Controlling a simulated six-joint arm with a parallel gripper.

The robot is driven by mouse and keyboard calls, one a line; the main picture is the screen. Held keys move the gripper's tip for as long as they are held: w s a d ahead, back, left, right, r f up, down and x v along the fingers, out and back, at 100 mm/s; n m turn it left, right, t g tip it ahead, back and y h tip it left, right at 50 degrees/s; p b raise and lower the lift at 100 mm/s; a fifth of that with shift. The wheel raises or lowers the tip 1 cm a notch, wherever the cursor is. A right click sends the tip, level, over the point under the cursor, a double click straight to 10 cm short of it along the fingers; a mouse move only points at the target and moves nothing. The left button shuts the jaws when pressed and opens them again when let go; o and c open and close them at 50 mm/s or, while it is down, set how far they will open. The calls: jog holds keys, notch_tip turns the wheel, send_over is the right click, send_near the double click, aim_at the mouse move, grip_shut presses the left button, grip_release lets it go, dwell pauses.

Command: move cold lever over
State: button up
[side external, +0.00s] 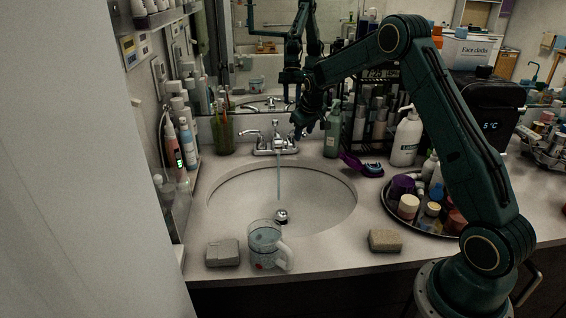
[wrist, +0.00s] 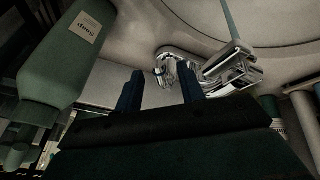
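The chrome faucet (side external: 275,143) stands behind the sink basin, with a lever on each side and a thin stream of water (side external: 279,180) falling from its spout. My gripper (side external: 298,133) points down at the faucet's right-hand lever, from above and to the right. In the wrist view my gripper (wrist: 160,80) has its two dark blue fingers apart, with nothing held. The near lever of the chrome faucet (wrist: 228,68) shows just beyond the gap between the fingertips. I cannot tell whether a finger touches it. The lever is partly hidden in the side view.
A green soap bottle (side external: 332,135) stands close to the right of my gripper; this soap bottle (wrist: 68,50) also fills the wrist view's left. A clear mug (side external: 265,243) and two sponge-like blocks (side external: 223,253) (side external: 385,240) sit at the counter front. A tray (side external: 392,218) of jars is right.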

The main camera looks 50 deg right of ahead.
jog(key=shift+c, duration=0.5)
grip_shut()
jog(key=shift+s+d+n+y, duration=0.1)
jog(key=shift+d+n+y, duration=0.2)
jog(key=shift+d+n, duration=0.35)
jog(key=shift+a, duration=0.15)
jog(key=shift+o, duration=0.5)
grip_release()
